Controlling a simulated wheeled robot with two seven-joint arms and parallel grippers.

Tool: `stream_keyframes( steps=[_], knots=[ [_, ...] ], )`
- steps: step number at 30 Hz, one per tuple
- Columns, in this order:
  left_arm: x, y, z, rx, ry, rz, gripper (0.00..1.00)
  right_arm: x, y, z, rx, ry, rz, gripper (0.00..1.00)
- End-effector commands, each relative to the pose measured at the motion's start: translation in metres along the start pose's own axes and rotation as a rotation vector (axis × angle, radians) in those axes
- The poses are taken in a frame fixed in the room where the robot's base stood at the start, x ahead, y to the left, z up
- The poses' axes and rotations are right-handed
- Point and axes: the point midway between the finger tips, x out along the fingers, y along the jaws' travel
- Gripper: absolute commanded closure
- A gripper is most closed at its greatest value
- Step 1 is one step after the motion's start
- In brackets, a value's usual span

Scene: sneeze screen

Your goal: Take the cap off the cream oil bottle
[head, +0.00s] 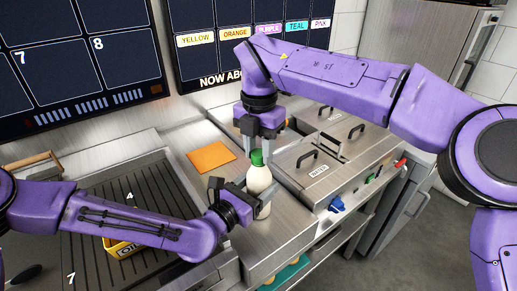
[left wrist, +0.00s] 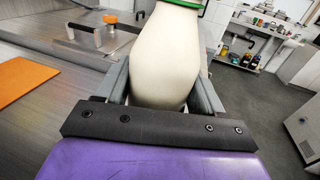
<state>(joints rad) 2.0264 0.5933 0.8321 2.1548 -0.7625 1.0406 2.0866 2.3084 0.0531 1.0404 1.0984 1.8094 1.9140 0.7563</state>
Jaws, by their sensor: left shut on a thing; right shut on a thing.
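The cream oil bottle (head: 260,181) stands upright over the steel counter in the head view, with a green cap (head: 257,157) on top. My left gripper (head: 252,192) is shut around the bottle's body from the left side. In the left wrist view the cream bottle body (left wrist: 168,60) sits between the two fingers, and a green edge shows at the top. My right gripper (head: 258,150) comes from above with its fingers on either side of the green cap, shut on it. Whether the bottle's base touches the counter is partly hidden.
An orange square mat (head: 211,157) lies on the counter behind the bottle. A lidded steel water unit (head: 318,168) stands close to the right. A ribbed griddle (head: 110,195) with a yellow tray (head: 122,246) is to the left. The counter edge is close in front of the bottle.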

Motion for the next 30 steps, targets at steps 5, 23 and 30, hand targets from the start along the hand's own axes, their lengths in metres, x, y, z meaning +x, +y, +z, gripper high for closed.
stream_keyframes(
  steps=[5, 23, 30],
  knots=[
    [0.0000, -0.0005, 0.0007, 0.001, -0.002, -0.001, 1.00, -0.0003, 0.0000, 0.0011, -0.573, 0.000, 0.001, 1.00],
    [-0.0001, -0.0011, 0.0007, 0.001, -0.001, -0.003, 1.00, -0.0018, 0.0003, 0.0017, -1.944, -0.004, -0.004, 1.00],
    [-0.0001, -0.0009, 0.0006, 0.001, -0.001, -0.002, 1.00, -0.0018, -0.0008, 0.0025, -1.945, -0.004, -0.004, 1.00]
  ],
)
